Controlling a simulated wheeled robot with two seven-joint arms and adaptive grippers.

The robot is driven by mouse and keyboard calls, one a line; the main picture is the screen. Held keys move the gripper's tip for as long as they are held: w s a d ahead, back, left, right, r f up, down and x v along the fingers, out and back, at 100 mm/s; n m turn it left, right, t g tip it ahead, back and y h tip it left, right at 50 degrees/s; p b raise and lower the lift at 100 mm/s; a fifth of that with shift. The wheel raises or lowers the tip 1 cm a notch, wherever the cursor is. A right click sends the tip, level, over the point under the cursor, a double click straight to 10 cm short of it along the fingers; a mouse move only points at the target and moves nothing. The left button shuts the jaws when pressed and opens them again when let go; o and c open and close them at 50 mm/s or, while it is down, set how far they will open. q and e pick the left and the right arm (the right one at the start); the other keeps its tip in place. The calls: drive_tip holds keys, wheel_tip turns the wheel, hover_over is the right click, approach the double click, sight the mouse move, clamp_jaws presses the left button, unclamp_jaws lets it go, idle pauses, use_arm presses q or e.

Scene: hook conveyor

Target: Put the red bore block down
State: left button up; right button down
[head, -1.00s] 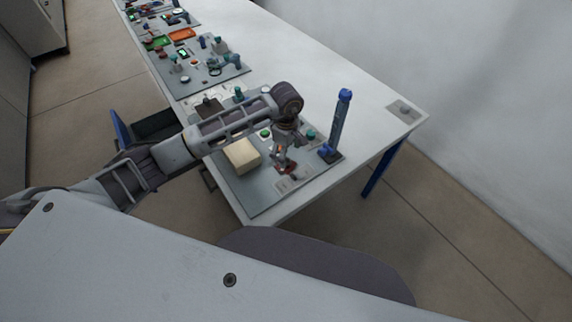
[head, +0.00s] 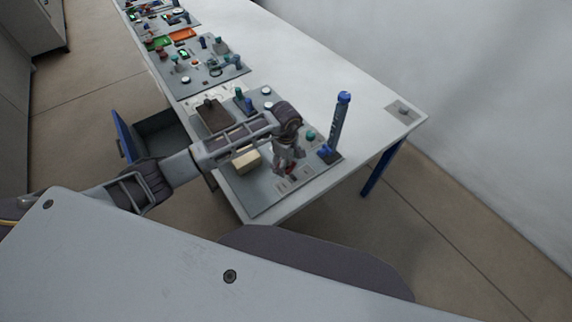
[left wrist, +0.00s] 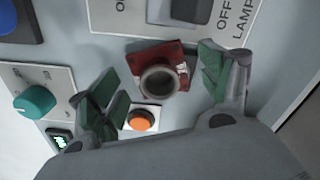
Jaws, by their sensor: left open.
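The red bore block (left wrist: 175,55), a red square block with a round grey ring around its bore, shows in the left wrist view against the grey panel, slightly turned. My left gripper (left wrist: 158,84) is open, with green-padded fingers on either side of the block and gaps between them and it. In the head view my left gripper (head: 288,164) points down over the front part of the panel board (head: 258,200), with a small bit of red at its tips. The block's underside is hidden. My right gripper is in neither view.
An orange button (left wrist: 141,124) and a teal knob (left wrist: 38,102) are close to the fingers. A cream block (head: 247,161) lies left of the gripper. A blue post (head: 339,125) stands to its right. An open drawer (head: 160,133) is at the table's left side.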

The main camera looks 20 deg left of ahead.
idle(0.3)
use_arm(q)
drive_tip(key=c, duration=1.4)
drive_tip(key=shift+r, duration=0.2)
drive_tip(key=shift+r, duration=0.55)
drive_tip(key=shift+r+b, duration=0.9)
drive_tip(key=shift+r, duration=3.4)
